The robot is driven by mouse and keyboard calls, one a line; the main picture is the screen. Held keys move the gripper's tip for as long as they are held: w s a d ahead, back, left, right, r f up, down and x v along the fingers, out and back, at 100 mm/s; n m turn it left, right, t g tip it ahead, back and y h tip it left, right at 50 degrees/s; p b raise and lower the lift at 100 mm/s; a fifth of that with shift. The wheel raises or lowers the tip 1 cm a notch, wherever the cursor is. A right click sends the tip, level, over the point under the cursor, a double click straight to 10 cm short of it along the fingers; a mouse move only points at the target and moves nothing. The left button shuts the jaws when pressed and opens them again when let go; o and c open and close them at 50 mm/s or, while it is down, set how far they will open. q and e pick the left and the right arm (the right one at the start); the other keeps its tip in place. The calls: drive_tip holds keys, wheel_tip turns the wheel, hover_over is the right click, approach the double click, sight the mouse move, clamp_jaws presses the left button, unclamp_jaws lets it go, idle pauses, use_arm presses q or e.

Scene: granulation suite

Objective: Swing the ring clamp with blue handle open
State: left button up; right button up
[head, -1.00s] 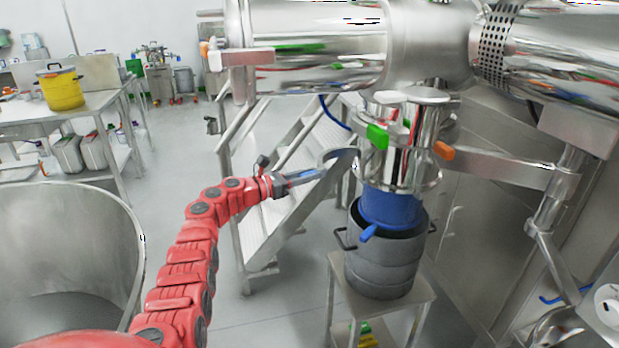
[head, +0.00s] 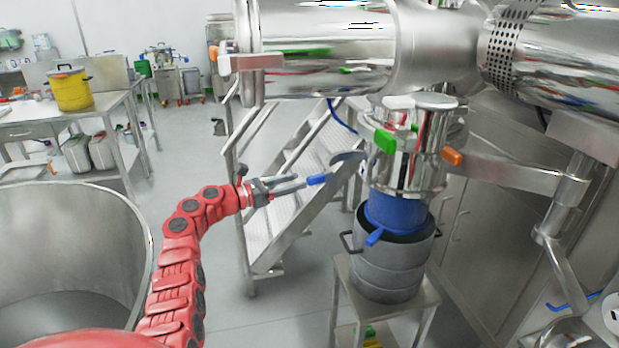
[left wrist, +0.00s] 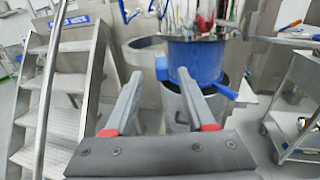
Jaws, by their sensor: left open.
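The ring clamp's grey curved arm (head: 348,157) stands out to the left of the steel outlet column, swung away from it. Its blue handle (head: 317,179) points left toward my left gripper (head: 302,184). In the left wrist view the curved band (left wrist: 146,42) lies ahead, with the blue handle (left wrist: 161,69) between and just beyond the fingertips. My left gripper (left wrist: 159,76) is open, with no finger visibly closed on the handle. Whether the fingers touch it I cannot tell. My right gripper is not in view.
A steel outlet column (head: 408,165) with green (head: 385,142) and orange (head: 453,157) handles stands over a grey drum (head: 392,268) with a blue collar (head: 395,212) and blue lever (head: 375,237). Metal steps (head: 290,205) stand behind my left arm. A large steel bowl (head: 135,245) is at left.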

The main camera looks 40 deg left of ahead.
use_arm(q)
drive_tip(key=v, duration=1)
drive_tip(key=shift+s, duration=0.2)
